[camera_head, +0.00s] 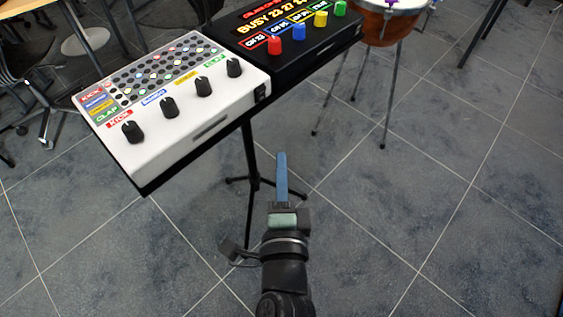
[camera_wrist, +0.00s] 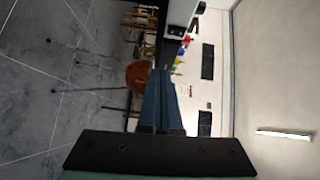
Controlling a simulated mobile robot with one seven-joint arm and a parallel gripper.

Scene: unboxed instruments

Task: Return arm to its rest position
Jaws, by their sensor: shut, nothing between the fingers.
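My gripper (camera_head: 282,165) is in the lower middle of the head view, at the end of my black arm. Its blue fingers are together and hold nothing. They point up the picture, over open floor, just right of the stand under the two instruments and apart from it. In the wrist view my gripper (camera_wrist: 161,75) shows as two blue fingers side by side in the middle, with the room turned on its side behind them.
A white drum machine (camera_head: 185,100) with black knobs and a black box (camera_head: 300,35) with coloured knobs sit on a stand at upper left and middle. An orange drum (camera_head: 385,22) stands on thin legs at upper right. Chairs (camera_head: 35,85) are at far left. Floor at right is clear.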

